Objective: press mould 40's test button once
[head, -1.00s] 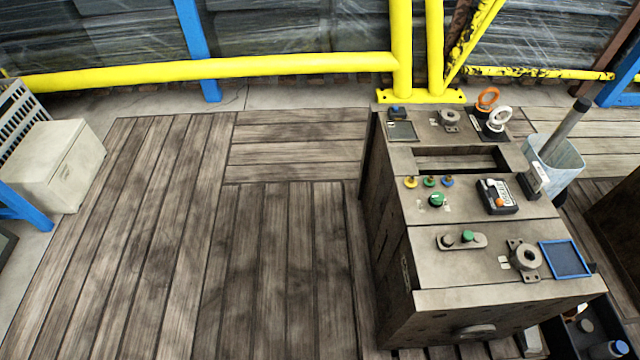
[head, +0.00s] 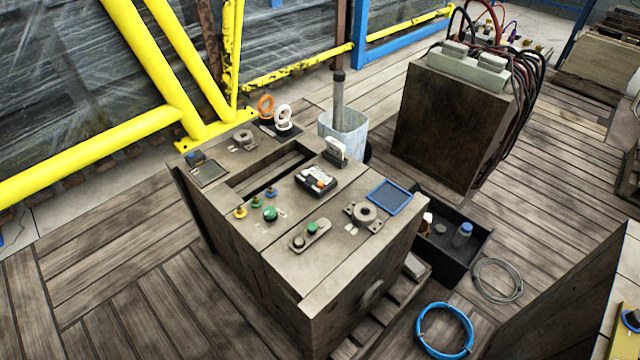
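A plate (head: 310,235) nearer the front carries a dark button (head: 298,242) and a smaller green button (head: 312,228). Which of these is the test button I cannot tell. A second, dark block (head: 445,125) with hoses stands behind to the right. Neither gripper shows.
A bucket (head: 345,135) with a pole stands behind the block. A black bin (head: 455,250), a grey cable coil (head: 497,281) and a blue hose ring (head: 444,330) lie at right. Yellow rails (head: 90,155) run at left. Plank floor is clear at front left.

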